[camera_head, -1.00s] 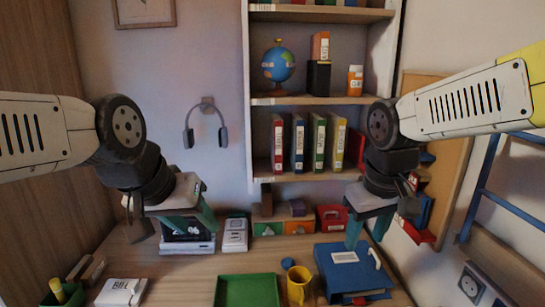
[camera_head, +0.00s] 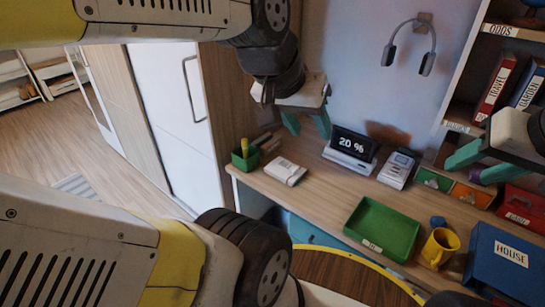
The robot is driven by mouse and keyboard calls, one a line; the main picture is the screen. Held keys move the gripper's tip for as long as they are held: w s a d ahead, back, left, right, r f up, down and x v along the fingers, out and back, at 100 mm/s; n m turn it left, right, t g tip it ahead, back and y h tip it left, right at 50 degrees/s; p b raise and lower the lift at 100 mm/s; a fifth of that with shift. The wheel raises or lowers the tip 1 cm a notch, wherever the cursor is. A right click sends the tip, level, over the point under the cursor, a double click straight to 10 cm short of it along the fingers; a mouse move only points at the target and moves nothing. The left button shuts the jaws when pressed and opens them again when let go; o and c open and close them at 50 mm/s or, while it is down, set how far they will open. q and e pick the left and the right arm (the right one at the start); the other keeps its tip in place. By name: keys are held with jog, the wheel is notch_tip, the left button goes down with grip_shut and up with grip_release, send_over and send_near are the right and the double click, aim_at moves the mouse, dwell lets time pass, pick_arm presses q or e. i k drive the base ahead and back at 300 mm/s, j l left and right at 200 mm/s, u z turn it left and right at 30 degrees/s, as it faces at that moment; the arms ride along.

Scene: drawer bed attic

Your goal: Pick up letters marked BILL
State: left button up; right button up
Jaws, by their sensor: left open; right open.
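A small white stack of letters (camera_head: 285,171) lies on the left part of the desk; its marking is too small to read now. My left gripper (camera_head: 308,125) hangs above the desk with its two teal fingers apart, higher than the stack and a little right of it in the picture. It is open and empty. My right gripper (camera_head: 482,165) is at the right side, its teal fingers apart, in front of the small coloured drawers. It is open, with nothing seen between the fingers.
A green tray (camera_head: 383,228) lies on the desk (camera_head: 325,190), with a yellow mug (camera_head: 438,248) and blue HOUSE box (camera_head: 498,262) to its right. A green pen cup (camera_head: 245,160) stands left of the letters. A display reading 20 % (camera_head: 352,146) and a card terminal (camera_head: 397,168) stand behind.

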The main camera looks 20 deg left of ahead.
aim_at(288, 173)
jog(key=u, duration=0.85)
jog(key=i+j, duration=0.15)
jog(key=j, duration=0.2)
jog(key=i+j+z, duration=0.1)
jog(key=j, duration=0.2)
jog(key=i+j+z, duration=0.1)
jog(key=j, duration=0.25)
jog(key=i, duration=0.1)
